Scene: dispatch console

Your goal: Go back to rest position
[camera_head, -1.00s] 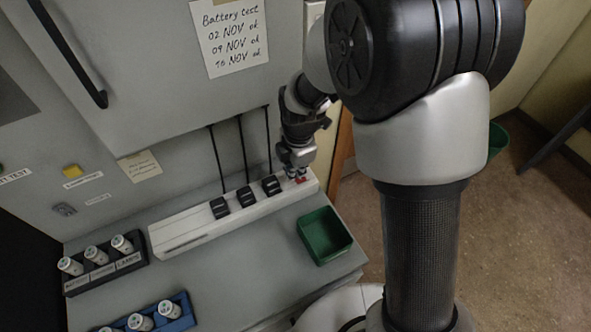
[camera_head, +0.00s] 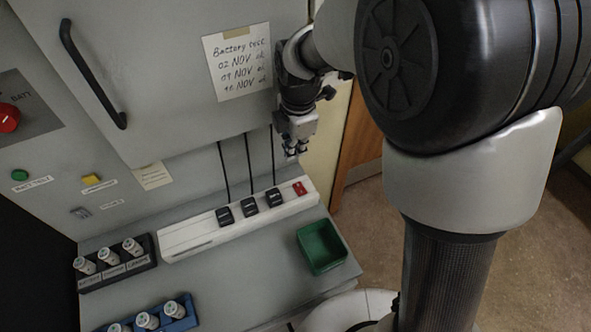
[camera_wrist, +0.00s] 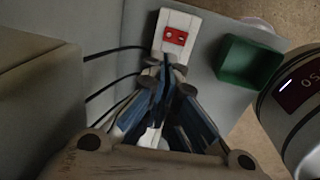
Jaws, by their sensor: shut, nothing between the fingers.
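My gripper (camera_head: 291,153) hangs in the air above the right end of a white power strip (camera_head: 195,236), its fingers together and empty. It is apart from the strip. A red switch (camera_head: 299,188) sits at the strip's right end. It also shows in the wrist view (camera_wrist: 175,37), just beyond my fingertips. Several black plugs (camera_head: 249,206) stand in the strip to the left of the switch, with cables rising to the cabinet above. In the wrist view my closed fingers (camera_wrist: 164,68) hide much of the strip.
A green bin (camera_head: 322,247) stands on the bench right of the strip. A black rack (camera_head: 117,272) and a blue rack (camera_head: 178,325) hold white cylinders at lower left. The grey cabinet (camera_head: 165,60) with a paper note (camera_head: 238,62) rises close behind my gripper.

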